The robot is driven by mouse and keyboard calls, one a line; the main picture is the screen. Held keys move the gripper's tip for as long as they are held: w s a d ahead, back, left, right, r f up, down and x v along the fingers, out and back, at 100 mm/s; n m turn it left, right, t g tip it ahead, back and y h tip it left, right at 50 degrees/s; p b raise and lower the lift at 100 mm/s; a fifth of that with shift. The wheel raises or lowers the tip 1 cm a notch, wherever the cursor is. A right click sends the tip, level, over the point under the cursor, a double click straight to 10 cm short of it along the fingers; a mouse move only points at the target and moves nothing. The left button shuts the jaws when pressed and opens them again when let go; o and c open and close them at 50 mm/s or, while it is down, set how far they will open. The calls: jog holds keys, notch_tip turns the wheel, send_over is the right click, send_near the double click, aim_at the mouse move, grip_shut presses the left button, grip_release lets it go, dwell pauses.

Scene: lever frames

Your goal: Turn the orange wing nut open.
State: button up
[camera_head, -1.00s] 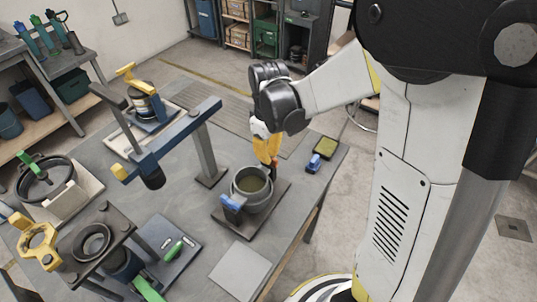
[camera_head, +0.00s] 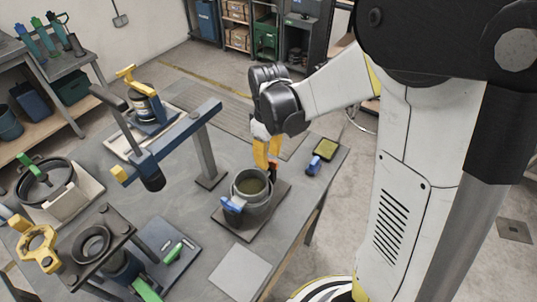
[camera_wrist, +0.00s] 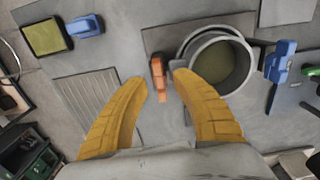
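The orange wing nut (camera_wrist: 158,77) sits beside the round grey pot (camera_wrist: 248,85) in the wrist view, on its left side. In the head view only a small orange part (camera_head: 274,164) shows at the pot's far side, partly hidden by the fingers. My gripper (camera_wrist: 162,80) is open, its two yellow fingers apart. In the wrist view the wing nut lies between the fingertips, with a gap to the left one. I cannot tell whether either finger touches it. In the head view my gripper (camera_head: 267,162) points down behind the pot.
A blue handle (camera_head: 234,205) is on the pot's near side. A blue clip and a yellow-topped block (camera_head: 326,148) lie to the right. A blue arm on a post (camera_head: 168,142) stands left. A flat grey plate (camera_head: 240,272) lies in front.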

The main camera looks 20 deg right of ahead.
aim_at(269, 160)
notch_tip(269, 160, up, 12)
dwell(0.4)
dwell(0.3)
jog(key=s+m+t+b, duration=0.2)
jog(key=s+m+t, duration=0.5)
jog(key=s, duration=0.5)
jog(key=shift+s+f, duration=0.3)
jog(key=shift+f, duration=0.05)
